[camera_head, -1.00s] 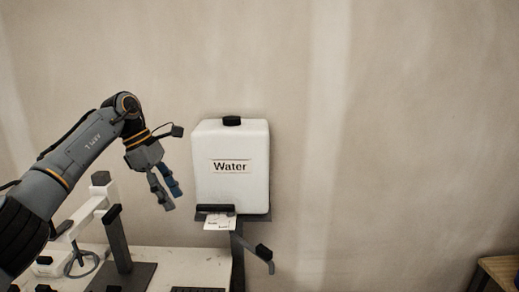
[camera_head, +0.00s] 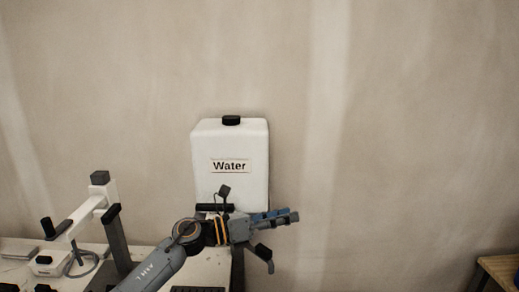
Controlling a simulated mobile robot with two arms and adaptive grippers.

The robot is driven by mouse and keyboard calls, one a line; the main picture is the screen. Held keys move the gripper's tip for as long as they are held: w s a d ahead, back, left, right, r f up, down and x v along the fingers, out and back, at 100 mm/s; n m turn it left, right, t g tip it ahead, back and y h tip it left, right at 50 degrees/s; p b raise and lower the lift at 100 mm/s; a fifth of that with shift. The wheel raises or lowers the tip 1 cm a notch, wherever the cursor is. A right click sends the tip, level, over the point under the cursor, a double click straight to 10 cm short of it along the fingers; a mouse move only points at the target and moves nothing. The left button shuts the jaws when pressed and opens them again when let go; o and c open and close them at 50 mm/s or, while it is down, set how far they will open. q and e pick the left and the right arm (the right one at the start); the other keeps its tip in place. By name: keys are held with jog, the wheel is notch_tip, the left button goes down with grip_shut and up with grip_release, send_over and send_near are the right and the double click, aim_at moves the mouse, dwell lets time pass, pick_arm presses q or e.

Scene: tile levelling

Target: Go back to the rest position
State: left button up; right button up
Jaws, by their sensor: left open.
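My left arm comes in from the bottom left. My left gripper (camera_head: 288,216) points to the right, in front of the lower part of the white water tank (camera_head: 231,140). The gripper is open, and I see nothing between its fingers. The tank has a black cap and a label reading "Water". The arm hides part of the tank's stand and its lower front. My right gripper does not show.
A light worktop (camera_head: 205,270) at the lower left carries a white and black stand-like device (camera_head: 97,205) and a small white box (camera_head: 47,262) with a cable. A wooden table corner (camera_head: 500,268) shows at the lower right. The wall (camera_head: 420,130) is bare.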

pick_arm(q)
jog(key=s+a+f+n+t+y, duration=0.5)
jog(key=a+f+n+y, duration=0.4)
jog(key=n, duration=0.9)
jog(key=s+a+f+n+t+y, duration=0.45)
jog(key=a+f+n+y, duration=0.55)
jog(key=n, duration=0.7)
jog(key=s+a+f+n+g, duration=0.2)
jog(key=s+f+n+g, duration=0.15)
jog(key=s, duration=0.65)
jog(key=s+a+f+n+g+h, duration=0.1)
jog(key=s+a+f+n+g, duration=0.2)
jog(key=s, duration=0.6)
jog(key=s+a+f+n+g, duration=0.2)
jog(key=s+f+g, duration=0.3)
jog(key=s, duration=0.5)
notch_tip(320, 180, down, 24)
jog(key=f+g, duration=0.1)
jog(key=s+a+f+g, duration=0.1)
jog(key=s+a+f, duration=0.2)
jog(key=s+f, duration=1.4)
jog(key=shift+s, duration=0.55)
